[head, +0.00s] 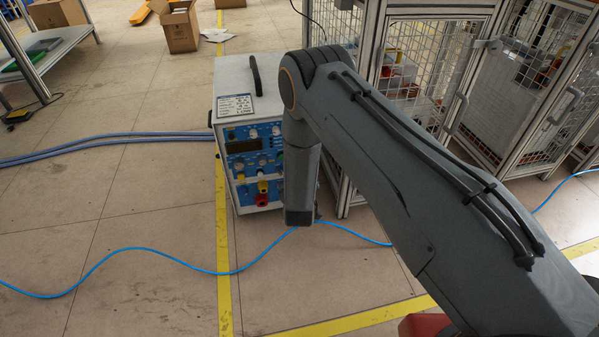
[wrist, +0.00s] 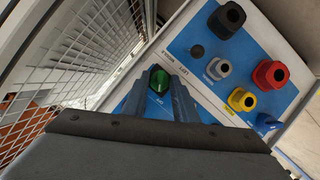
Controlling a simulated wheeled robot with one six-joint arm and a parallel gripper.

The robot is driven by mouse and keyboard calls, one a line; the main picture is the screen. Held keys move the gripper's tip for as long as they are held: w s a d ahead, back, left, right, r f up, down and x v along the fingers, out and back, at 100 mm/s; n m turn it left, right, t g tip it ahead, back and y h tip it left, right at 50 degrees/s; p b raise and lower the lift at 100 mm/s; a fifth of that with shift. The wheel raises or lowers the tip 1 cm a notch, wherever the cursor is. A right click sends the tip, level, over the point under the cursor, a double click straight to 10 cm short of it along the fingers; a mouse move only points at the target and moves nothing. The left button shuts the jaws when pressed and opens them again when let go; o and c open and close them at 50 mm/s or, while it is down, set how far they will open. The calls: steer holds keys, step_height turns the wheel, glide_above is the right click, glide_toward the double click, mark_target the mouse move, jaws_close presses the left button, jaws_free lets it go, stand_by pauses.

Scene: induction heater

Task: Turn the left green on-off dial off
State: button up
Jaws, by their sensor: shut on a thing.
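The induction heater (head: 240,105) is a white box with a blue front panel, standing on the floor in the head view. In the wrist view a green dial (wrist: 158,80) sits on the blue panel (wrist: 185,45). My gripper (wrist: 157,88) has its two fingertips on either side of this dial and is shut on it. The fingers and the wrist housing hide the lower part of the panel. In the head view my arm covers the right part of the heater's front, and the fingertips are hidden there.
Yellow (wrist: 242,99), red (wrist: 270,74), grey (wrist: 218,68) and black (wrist: 227,20) sockets stick out of the panel beside my gripper. A wire mesh cage (head: 415,70) stands close to the right of the heater. A blue cable (head: 150,250) crosses the floor in front.

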steer(key=shift+a+n+t+h, duration=0.1)
steer(key=shift+n+t+h, duration=0.25)
steer(key=shift+n, duration=0.55)
steer(key=o, duration=1)
steer(key=shift+s, duration=0.1)
steer(key=p+v, duration=0.2)
steer(key=v, duration=0.5)
steer(key=shift+s+a+p, duration=0.1)
steer(key=shift+s+p, duration=0.25)
steer(key=shift+p, duration=0.05)
steer(key=shift+r, duration=0.1)
